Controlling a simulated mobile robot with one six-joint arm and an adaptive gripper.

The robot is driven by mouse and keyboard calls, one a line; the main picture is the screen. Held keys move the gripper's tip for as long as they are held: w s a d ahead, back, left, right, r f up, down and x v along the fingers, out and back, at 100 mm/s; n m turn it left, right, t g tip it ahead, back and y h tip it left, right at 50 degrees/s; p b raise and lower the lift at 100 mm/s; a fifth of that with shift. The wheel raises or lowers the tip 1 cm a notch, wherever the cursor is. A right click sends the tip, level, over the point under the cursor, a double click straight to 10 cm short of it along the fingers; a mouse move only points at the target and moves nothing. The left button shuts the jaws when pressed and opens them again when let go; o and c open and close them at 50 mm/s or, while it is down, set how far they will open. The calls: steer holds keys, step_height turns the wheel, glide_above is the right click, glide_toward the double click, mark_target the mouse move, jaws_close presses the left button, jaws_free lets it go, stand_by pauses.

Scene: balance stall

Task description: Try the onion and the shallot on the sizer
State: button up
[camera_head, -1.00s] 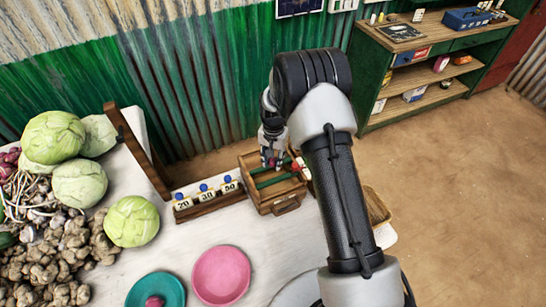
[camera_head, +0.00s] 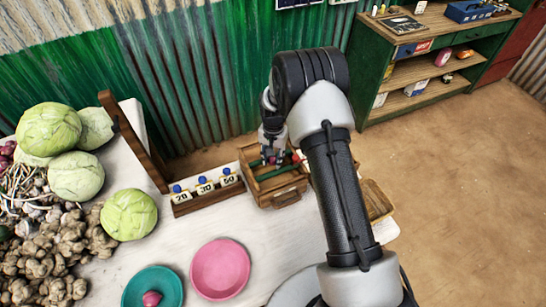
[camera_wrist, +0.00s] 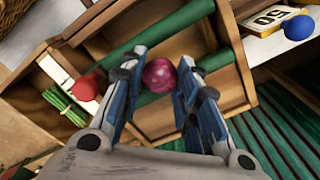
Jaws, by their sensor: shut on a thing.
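A round purple-red bulb, which looks like the onion (camera_wrist: 160,76), is between the fingers of my gripper (camera_head: 271,161), shut on it. In the wrist view it is over a wooden tray with green rails, apparently the sizer (camera_head: 285,196). The green rails (camera_wrist: 190,20) lie on either side of the bulb. I cannot tell whether the bulb touches them. A pink-red bulb, perhaps the shallot (camera_head: 151,298), lies in a teal bowl (camera_head: 139,284) at the front.
A wooden strip (camera_head: 207,201) with 20, 30 and 50 labels and blue knobs stands left of the tray. An empty pink bowl (camera_head: 220,268) is in front. Cabbages (camera_head: 130,214) and ginger crowd the left. A wooden post (camera_head: 134,141) stands behind.

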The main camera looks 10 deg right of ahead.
steer(key=o, duration=0.9)
steer(key=shift+o, duration=0.6)
steer(key=o, duration=0.4)
steer(key=shift+r, duration=0.15)
steer(key=shift+r+p, duration=1.9)
steer(key=shift+r, duration=1.45)
